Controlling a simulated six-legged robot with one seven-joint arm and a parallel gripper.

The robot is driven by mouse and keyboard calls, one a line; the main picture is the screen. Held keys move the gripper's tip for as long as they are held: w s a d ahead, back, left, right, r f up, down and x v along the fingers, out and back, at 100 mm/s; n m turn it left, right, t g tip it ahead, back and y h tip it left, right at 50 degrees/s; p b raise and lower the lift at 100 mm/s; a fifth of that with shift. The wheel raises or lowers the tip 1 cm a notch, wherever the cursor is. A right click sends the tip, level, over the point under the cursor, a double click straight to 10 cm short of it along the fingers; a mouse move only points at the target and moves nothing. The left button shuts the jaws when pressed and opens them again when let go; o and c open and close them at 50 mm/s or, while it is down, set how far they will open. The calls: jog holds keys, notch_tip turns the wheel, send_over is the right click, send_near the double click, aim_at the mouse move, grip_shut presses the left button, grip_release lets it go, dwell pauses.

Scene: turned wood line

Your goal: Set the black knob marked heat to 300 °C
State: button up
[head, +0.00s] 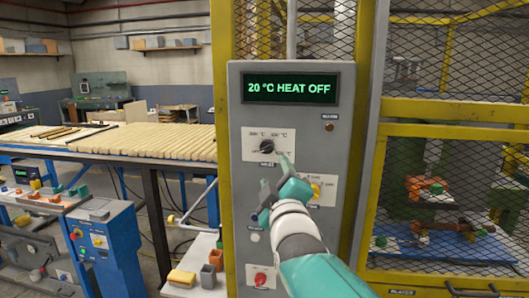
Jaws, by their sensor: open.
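The black knob (267,147) sits on a white square plate (257,155) with °C marks around it, on a grey control panel (244,104). Its label below is too small to read surely. The display (291,88) above reads "20 °C HEAT OFF" in green. My gripper (274,176) is open and empty, in front of the panel just below the knob, apart from it as far as I can tell. My gripper and wrist hide part of the plate's lower right corner and the panel below. Which mark the knob points at is too small to tell.
A yellow knob (317,191) on a second white plate is right of my gripper. A red knob (261,280) is low on the panel. Yellow mesh guarding (455,190) stands to the right. A table of wooden rods (150,141) and a blue console (108,245) are left.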

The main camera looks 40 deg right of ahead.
aim_at(268, 150)
jog(key=x, duration=1)
jog(key=shift+w+d+r, duration=0.1)
jog(key=shift+w+d, duration=0.05)
jog(key=shift+w, duration=0.1)
jog(key=c, duration=1)
